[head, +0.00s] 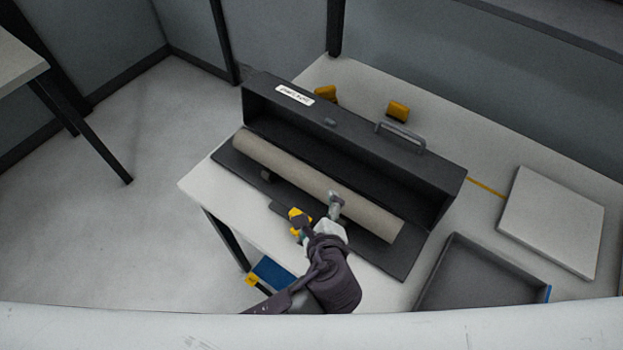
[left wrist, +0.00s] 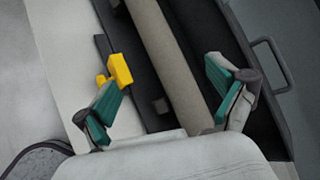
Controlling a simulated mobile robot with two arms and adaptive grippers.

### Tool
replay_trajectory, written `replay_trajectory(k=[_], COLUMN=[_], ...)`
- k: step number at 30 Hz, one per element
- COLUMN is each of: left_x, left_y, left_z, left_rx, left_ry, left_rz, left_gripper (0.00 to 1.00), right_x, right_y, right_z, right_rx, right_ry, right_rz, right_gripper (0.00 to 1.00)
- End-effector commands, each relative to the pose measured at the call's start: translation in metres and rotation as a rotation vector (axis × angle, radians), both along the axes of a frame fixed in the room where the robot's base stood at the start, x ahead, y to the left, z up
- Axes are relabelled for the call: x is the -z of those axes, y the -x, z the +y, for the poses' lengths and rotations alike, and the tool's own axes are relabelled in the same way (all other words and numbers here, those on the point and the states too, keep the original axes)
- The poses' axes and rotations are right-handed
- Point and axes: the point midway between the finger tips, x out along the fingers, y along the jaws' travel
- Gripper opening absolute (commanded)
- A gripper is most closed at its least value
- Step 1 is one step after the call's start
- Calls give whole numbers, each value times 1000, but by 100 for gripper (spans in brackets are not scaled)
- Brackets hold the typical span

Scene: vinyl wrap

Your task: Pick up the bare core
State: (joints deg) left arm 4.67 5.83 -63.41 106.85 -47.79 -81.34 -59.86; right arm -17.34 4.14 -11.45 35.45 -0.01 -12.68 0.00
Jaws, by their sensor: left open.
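The bare core (head: 370,213) is a long beige tube lying in the open front of a dark box-like machine (head: 320,140). It runs slantwise from upper left to lower right in the head view. My left gripper (head: 318,220) is above the front edge of the machine, near the right half of the core, and hides a little of it. In the left wrist view the core (left wrist: 165,55) passes between the two spread teal-padded fingers of the left gripper (left wrist: 160,105), nearer the right finger. The gripper is open and empty. Whether a finger touches the core I cannot tell. My right gripper is out of view.
A yellow part (left wrist: 120,70) sits at the machine's front edge, near my left gripper. A dark tray (head: 480,275) and a pale flat board (head: 553,220) lie to the right on the white table (head: 205,185). Yellow blocks (head: 398,110) stand behind the machine.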

Motion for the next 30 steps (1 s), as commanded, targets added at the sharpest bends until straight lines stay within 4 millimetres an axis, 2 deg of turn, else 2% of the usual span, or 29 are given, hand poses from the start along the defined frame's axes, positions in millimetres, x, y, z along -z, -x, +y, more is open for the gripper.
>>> replay_trajectory(k=[9, 17, 24, 30], left_x=[29, 42, 51, 65], left_y=[-52, -70, -98, -113], left_z=[7, 9, 17, 17], left_rx=[-3, -2, -4, -2], left_ry=[-2, 1, -1, 2], left_rz=[0, 1, 1, 3], left_gripper=[95, 95, 95, 95], right_x=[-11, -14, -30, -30], right_y=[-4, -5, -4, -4], right_z=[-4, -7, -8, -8], right_rx=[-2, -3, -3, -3], right_ry=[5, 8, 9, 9], right_rz=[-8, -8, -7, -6], right_gripper=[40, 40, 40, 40])
